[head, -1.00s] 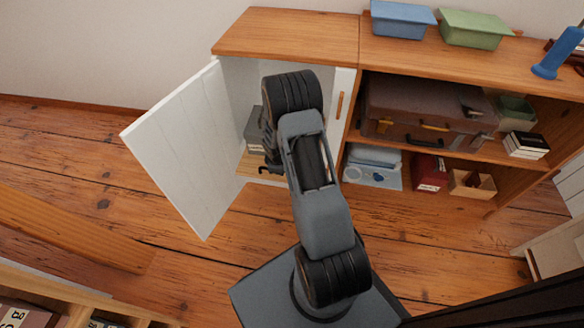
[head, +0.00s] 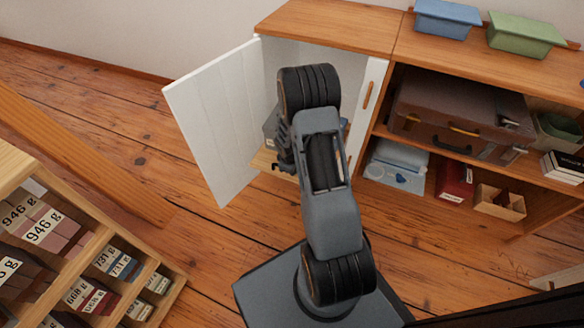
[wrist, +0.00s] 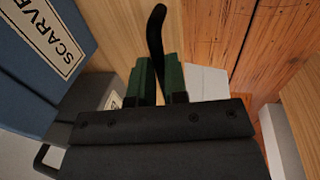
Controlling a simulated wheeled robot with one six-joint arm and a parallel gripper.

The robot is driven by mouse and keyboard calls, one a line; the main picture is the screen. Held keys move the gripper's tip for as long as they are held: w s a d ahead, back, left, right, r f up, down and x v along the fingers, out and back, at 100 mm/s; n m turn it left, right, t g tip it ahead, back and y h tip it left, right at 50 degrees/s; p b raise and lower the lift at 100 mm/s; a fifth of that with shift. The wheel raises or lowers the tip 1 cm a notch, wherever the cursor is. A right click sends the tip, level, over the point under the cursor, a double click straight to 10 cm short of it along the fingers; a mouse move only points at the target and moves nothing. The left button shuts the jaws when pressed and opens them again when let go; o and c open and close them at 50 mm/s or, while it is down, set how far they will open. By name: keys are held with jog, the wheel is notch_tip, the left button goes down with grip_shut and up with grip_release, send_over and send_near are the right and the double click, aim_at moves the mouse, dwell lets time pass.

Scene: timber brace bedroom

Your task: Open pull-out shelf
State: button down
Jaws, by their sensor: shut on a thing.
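The pull-out shelf is a light wooden board (head: 262,157) low inside the white cabinet at the left end of the wooden unit. In the wrist view its pale wood (wrist: 120,22) shows at the top. Its dark curved handle (wrist: 156,38) runs down between my green fingertips. My gripper (wrist: 160,82) is shut on this handle. In the head view my gripper (head: 284,160) is at the shelf's front edge, largely hidden by my arm. A blue box labelled "SCARVE…" (wrist: 40,50) and a grey box (wrist: 90,95) are at left in the wrist view.
The white cabinet door (head: 215,120) stands open to the left. A second white front with a wooden handle (head: 368,95) is right of my arm. Open shelves hold a brown suitcase (head: 460,110). A rack of labelled boxes (head: 105,235) stands at lower left. Floor between is clear.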

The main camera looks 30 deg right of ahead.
jog(key=c, duration=1.1)
grip_release()
jog(key=shift+c, duration=0.2)
notch_tip(320, 180, up, 14)
jog(key=s+a+p, duration=0.1)
jog(key=a+p, duration=0.1)
jog(key=p, duration=0.4)
jog(key=shift+s+f, duration=0.2)
jog(key=shift+s, duration=0.05)
jog(key=shift+a, duration=0.1)
jog(key=s+a+r+m+p, duration=0.2)
jog(key=s+a+r+p, duration=0.2)
jog(key=r+p, duration=0.5)
jog(key=s+a+r+m+t+y+p, duration=0.1)
jog(key=s+a+r+p, duration=0.3)
jog(key=r, duration=2.1)
jog(key=s+a+r+m+t+p, duration=0.1)
jog(key=s+a+r+m+p, duration=0.3)
jog(key=r+p, duration=1.2)
jog(key=s+a+r, duration=0.1)
jog(key=s, duration=0.2)
jog(key=shift+y, duration=0.4)
